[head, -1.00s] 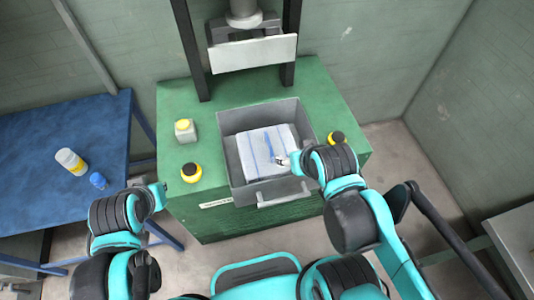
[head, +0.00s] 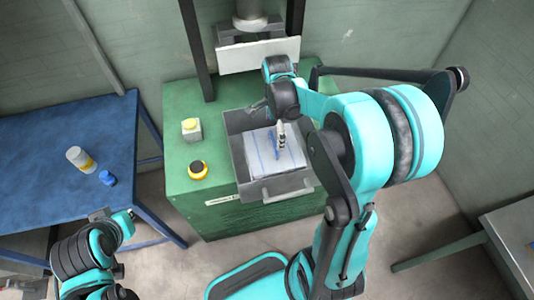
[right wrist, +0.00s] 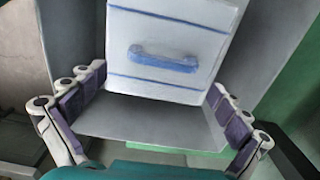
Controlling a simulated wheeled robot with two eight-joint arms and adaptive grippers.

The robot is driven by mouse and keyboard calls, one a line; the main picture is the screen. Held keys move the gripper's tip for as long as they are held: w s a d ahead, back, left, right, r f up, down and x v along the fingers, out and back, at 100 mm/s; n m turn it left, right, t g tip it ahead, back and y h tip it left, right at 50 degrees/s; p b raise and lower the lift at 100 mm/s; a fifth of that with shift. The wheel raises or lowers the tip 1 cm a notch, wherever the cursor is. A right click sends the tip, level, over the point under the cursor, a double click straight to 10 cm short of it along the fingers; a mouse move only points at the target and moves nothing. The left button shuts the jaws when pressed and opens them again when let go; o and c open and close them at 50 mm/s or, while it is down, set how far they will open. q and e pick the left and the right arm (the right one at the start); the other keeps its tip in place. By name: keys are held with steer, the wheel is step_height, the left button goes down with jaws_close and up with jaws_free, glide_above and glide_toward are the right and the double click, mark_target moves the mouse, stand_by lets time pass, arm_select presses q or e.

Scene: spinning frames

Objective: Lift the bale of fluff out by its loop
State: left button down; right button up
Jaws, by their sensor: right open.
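The bale (head: 292,158) is a white block with thin blue straps, lying in a grey open box (head: 272,192). Its blue loop (right wrist: 162,59) lies across the middle of the bale's face in the right wrist view. My right gripper (head: 281,135) points down over the bale and partly hides it in the head view. In the right wrist view its padded fingers (right wrist: 156,82) are spread wide and empty, with the loop ahead between them, not touched. My left gripper (head: 112,218) is at the lower left, away from the box; its jaws are unclear.
A pale press plate (head: 258,55) hangs above the back of the box. The green base (head: 180,100) carries a yellow-topped block (head: 191,129) and a black-and-yellow knob (head: 198,170). A blue table (head: 50,130) at left holds a bottle (head: 80,159) and a small blue item (head: 107,178).

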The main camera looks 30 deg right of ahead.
mark_target(273, 141)
steer(key=f+b, duration=0.1)
steer(key=f, duration=0.1)
steer(key=f+b, duration=0.1)
steer(key=f, duration=0.1)
steer(key=f+b, duration=0.1)
steer(key=f, duration=0.2)
steer(key=shift+w+a+f, duration=0.1)
steer(key=shift+w, duration=0.2)
steer(key=c, duration=1.7)
